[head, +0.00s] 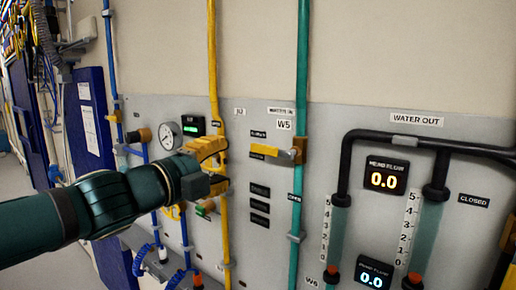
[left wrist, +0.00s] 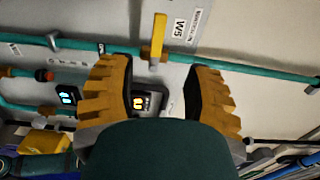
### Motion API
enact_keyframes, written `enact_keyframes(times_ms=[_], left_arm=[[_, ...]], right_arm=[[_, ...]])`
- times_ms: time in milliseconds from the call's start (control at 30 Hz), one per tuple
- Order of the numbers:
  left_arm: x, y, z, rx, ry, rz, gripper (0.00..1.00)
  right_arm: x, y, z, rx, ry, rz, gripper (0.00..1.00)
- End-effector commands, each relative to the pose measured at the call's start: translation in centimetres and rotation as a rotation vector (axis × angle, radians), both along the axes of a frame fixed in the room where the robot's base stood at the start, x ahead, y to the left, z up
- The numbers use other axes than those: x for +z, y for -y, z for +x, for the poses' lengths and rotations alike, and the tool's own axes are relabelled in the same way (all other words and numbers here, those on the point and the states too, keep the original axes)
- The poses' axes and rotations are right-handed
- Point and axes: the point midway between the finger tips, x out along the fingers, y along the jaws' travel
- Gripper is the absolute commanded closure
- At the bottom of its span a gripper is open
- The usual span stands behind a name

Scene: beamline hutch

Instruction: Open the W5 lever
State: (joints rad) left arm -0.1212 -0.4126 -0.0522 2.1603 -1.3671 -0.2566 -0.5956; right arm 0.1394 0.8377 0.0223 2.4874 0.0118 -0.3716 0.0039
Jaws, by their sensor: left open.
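The W5 lever (head: 270,152) is a yellow handle on a valve on the vertical teal pipe (head: 303,60). It points left, across the pipe, below the W5 label (head: 284,125). My left gripper (head: 224,166) has yellow ribbed fingers, open and empty, to the left of the lever and apart from it. In the left wrist view the lever (left wrist: 158,38) shows beyond the gap between the open fingers (left wrist: 160,70), touched by neither. A yellow finger of what looks like my right gripper (head: 508,238) shows at the right edge; the rest is out of frame.
A yellow pipe (head: 212,60) runs vertically behind my left gripper. A gauge (head: 169,135) is left of it. On the right are black WATER OUT piping (head: 345,165), flow tubes and displays reading 0.0 (head: 384,180).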

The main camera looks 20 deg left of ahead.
Motion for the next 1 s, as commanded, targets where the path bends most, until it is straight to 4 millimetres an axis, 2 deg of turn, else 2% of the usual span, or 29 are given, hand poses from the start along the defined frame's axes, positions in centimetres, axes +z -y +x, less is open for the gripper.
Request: enact_keyframes(times_ms=[300, 600, 800, 1000], left_arm=[[-0.5, 2.0, 5.5, -0.002, -0.004, -0.002, 0.50], [-0.3, 3.8, 10.3, -0.002, -0.004, -0.002, 0.50], [-0.2, 4.3, 11.8, -0.001, -0.003, -0.003, 0.50], [-0.1, 4.4, 12.1, -0.001, -0.003, -0.002, 0.50]], right_arm=[[-2.5, -0.1, 0.0, 0.000, -0.002, -0.004, 0.53], [-3.7, -0.2, -0.1, 0.003, -0.006, -0.004, 0.53], [-3.9, -0.2, -0.2, 0.006, -0.008, -0.004, 0.53], [-3.9, -0.2, -0.3, 0.007, -0.009, -0.003, 0.53]])
